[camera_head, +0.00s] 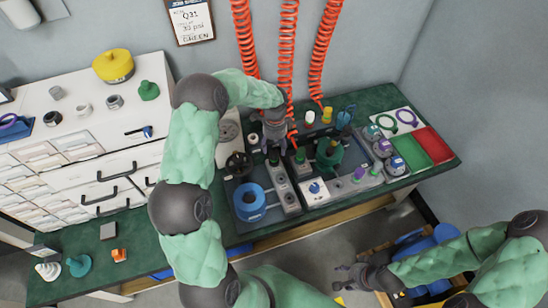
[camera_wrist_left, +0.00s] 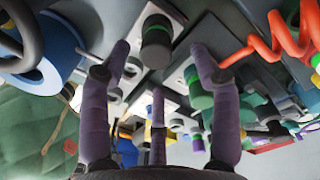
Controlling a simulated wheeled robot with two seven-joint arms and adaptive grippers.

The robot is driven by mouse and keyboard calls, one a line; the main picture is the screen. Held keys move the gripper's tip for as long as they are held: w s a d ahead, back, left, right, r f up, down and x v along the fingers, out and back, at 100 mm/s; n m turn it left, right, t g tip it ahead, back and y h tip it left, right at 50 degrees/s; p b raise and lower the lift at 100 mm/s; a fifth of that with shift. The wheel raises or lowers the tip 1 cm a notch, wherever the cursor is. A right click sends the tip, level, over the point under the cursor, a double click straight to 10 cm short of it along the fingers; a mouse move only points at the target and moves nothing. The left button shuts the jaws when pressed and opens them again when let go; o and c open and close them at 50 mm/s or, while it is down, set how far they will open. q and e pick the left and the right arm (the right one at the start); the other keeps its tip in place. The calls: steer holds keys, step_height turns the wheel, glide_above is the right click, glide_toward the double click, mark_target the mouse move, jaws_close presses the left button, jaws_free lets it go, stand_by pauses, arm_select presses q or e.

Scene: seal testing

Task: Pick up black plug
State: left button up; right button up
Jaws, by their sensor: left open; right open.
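A black plug with a green band (camera_wrist_left: 157,42) stands in a grey block in the left wrist view, between and beyond the fingertips. In the head view, a small dark plug (camera_head: 274,158) shows just below my left gripper (camera_head: 273,143), partly hidden by it. My left gripper, also in the wrist view (camera_wrist_left: 158,70), points down with its fingers spread and nothing between them; it appears apart from the plug. My right gripper (camera_head: 345,270) is open and empty, low at the right, away from the bench fixtures.
A blue ring-shaped roll (camera_head: 249,201) and a grey block with sockets (camera_head: 285,195) stand near the bench's front. A green-topped fixture (camera_head: 328,152) is to the right. Orange coiled hoses (camera_head: 287,50) hang behind. Red (camera_head: 432,144) and green (camera_head: 408,151) trays lie at the right.

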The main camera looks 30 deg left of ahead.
mark_target(274, 152)
arm_select(q)
steer(key=f+b, duration=0.1)
steer(key=f, duration=0.2)
steer(key=f+b, duration=0.1)
steer(key=f, duration=0.1)
steer(key=shift+s+b, duration=0.3)
steer(key=shift+b, duration=0.05)
steer(key=shift+f, duration=0.5)
steer(key=shift+r, duration=0.1)
jaws_close()
